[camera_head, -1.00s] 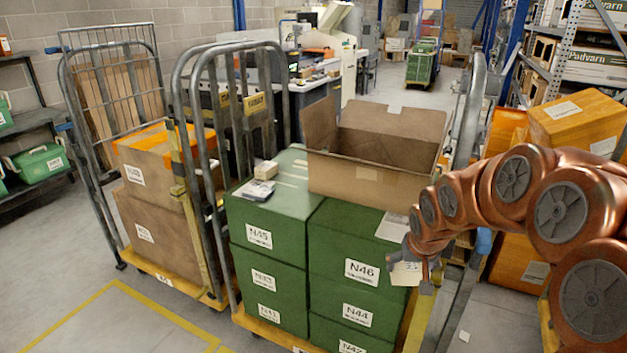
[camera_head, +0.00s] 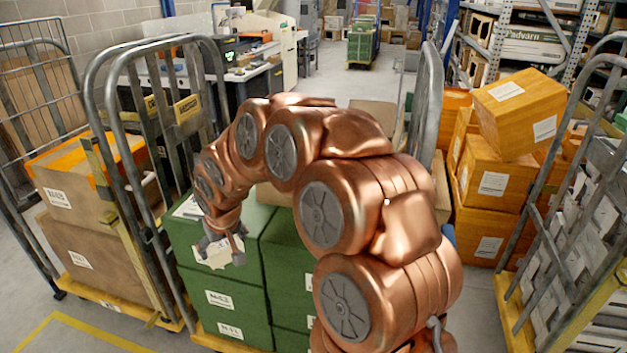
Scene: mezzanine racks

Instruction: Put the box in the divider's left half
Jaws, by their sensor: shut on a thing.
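My gripper (camera_head: 224,250) hangs at the end of my copper arm, in front of the upper left green crate (camera_head: 185,236). It is shut on a small pale box (camera_head: 215,258), seen against the crate's front face. The crate's own white label may blend with the box there. An open cardboard carton (camera_head: 374,113) stands on the green crates behind my arm. Only its far flap and a bit of its front show. I cannot make out a divider; my arm covers the carton's inside.
A flat packet (camera_head: 188,208) lies on the left green crate. A grey cage frame (camera_head: 150,190) stands left, beside stacked brown boxes (camera_head: 78,245). Orange boxes (camera_head: 492,170) and another cage (camera_head: 560,200) are right. An open aisle (camera_head: 340,90) runs behind.

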